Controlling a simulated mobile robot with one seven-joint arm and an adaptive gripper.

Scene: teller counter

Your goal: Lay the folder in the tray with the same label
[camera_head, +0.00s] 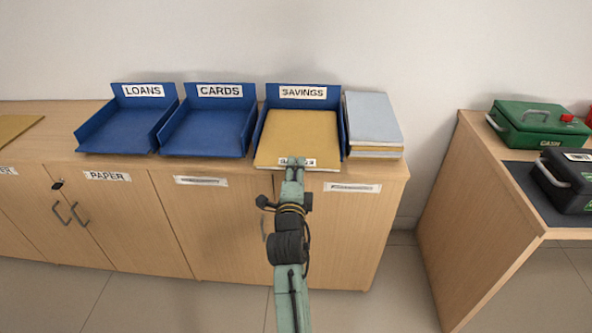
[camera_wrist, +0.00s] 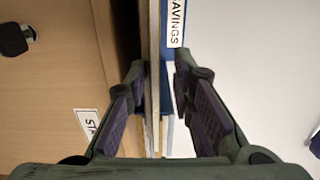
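The tan folder (camera_head: 296,135) lies flat in the blue SAVINGS tray (camera_head: 343,125), the rightmost of the three trays, with its front end at the tray's open front. The white label on its front edge is partly covered by my gripper (camera_head: 292,163). In the wrist view the folder (camera_wrist: 154,60) shows edge-on between the fingers of my gripper (camera_wrist: 160,75). The fingers are apart, with a clear gap on the right side, so they stand around the folder's edge without clamping it. The SAVINGS sign (camera_wrist: 176,22) shows beyond.
The LOANS tray (camera_head: 88,130) and CARDS tray (camera_head: 175,128) stand empty to the left. A stack of folders (camera_head: 373,118) stands close right of the SAVINGS tray. A separate counter at right holds a green cash box (camera_head: 535,125) and a black box (camera_head: 565,180).

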